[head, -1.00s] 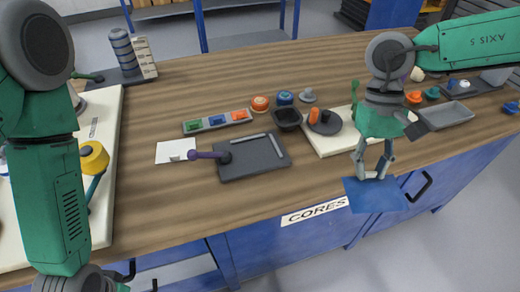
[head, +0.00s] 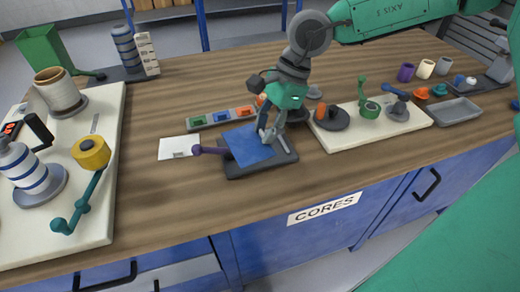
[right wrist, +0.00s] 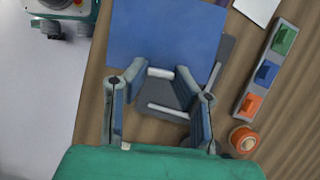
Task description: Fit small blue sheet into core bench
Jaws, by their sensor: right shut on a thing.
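The small blue sheet (head: 250,145) is over the left and middle of a dark grey plate (head: 262,171) on the wooden bench; whether it touches the plate I cannot tell. The plate has a purple-knobbed lever (head: 208,150) at its left and light bars. My right gripper (head: 268,136) is shut on the sheet's edge and points down. In the right wrist view the sheet (right wrist: 165,35) lies beyond the fingers, with the plate (right wrist: 222,60) partly hidden under it. A CORES label (head: 324,208) is on the blue front below. My left gripper is not in view.
A strip with green, blue and orange blocks (head: 222,117) stands behind the plate. A white card (head: 178,148) lies to its left. A cream board with a dark disc (head: 331,117) and knobs is to the right. A grey tray (head: 454,111) is farther right. The bench front is clear.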

